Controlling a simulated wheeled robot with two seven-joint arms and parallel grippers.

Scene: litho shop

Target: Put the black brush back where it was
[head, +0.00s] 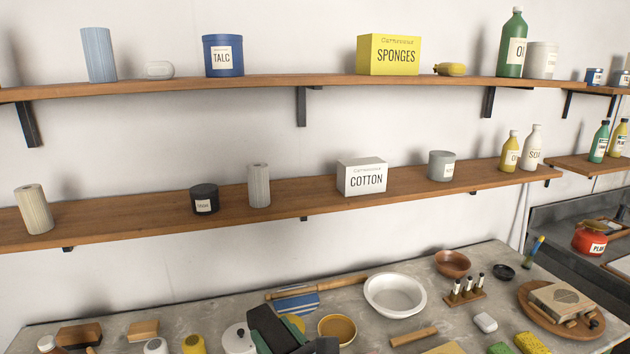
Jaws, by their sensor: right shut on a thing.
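My right gripper (280,330) is a dark shape at the bottom edge of the head view, low over the front of the grey worktop (225,308). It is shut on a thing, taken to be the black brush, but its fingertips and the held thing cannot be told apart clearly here. No black brush shows plainly elsewhere. My left gripper is out of view.
Around my right gripper stand a white lidded pot (238,340), an ochre bowl (338,328), a striped blue cloth (297,304) and a wooden rolling pin (316,287). A white basin (394,294) is to the right. Two wooden shelves (120,222) hang above.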

